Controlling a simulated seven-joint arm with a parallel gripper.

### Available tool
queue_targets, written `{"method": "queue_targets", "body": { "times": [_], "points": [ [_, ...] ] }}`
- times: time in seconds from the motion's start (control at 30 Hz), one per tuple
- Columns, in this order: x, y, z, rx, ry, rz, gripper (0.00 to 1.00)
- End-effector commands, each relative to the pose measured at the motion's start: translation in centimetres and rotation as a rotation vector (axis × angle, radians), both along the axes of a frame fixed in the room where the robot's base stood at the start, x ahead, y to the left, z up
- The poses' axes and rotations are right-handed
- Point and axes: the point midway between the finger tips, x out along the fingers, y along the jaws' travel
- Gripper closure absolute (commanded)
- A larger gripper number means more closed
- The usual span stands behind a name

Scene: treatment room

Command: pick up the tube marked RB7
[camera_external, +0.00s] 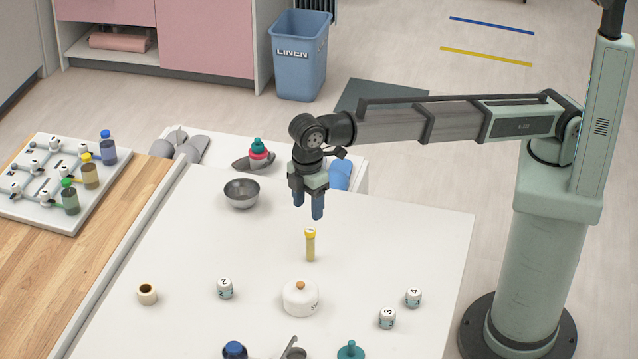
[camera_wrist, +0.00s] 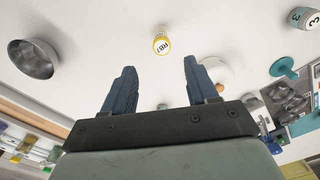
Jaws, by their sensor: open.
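The tube marked RB7 (camera_external: 310,247) stands upright on the white table, with a yellow cap and a pale yellow body. In the wrist view its cap (camera_wrist: 161,45) shows the RB7 label, lying ahead of my fingertips and between their lines. My gripper (camera_external: 309,212) is open and empty, pointing down above the table, a little behind the tube and apart from it. In the wrist view my gripper (camera_wrist: 158,72) shows two blue fingers spread wide with nothing between them.
A grey metal bowl (camera_external: 241,193) stands to the left of my gripper. A white lidded pot (camera_external: 300,298) is close in front of the tube. Small numbered jars (camera_external: 387,318) stand around it. The table (camera_external: 430,240) is clear right of the tube.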

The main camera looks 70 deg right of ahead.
Motion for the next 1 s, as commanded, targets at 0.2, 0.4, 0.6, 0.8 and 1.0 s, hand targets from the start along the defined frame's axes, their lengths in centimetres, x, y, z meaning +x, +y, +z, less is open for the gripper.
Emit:
{"method": "queue_targets", "body": {
  "times": [0.2, 0.4, 0.6, 0.8, 1.0],
  "points": [
    [-0.1, -0.2, -2.8, -0.002, 0.001, -0.001, 0.42],
    [0.0, -0.1, -6.3, -0.002, 0.001, -0.001, 0.42],
    [0.0, -0.1, -8.1, -0.001, -0.001, -0.001, 0.42],
    [-0.2, -0.1, -9.2, -0.001, 0.001, -0.001, 0.42],
    [-0.5, -0.1, -11.8, -0.002, 0.001, -0.001, 0.42]
  ]
}}
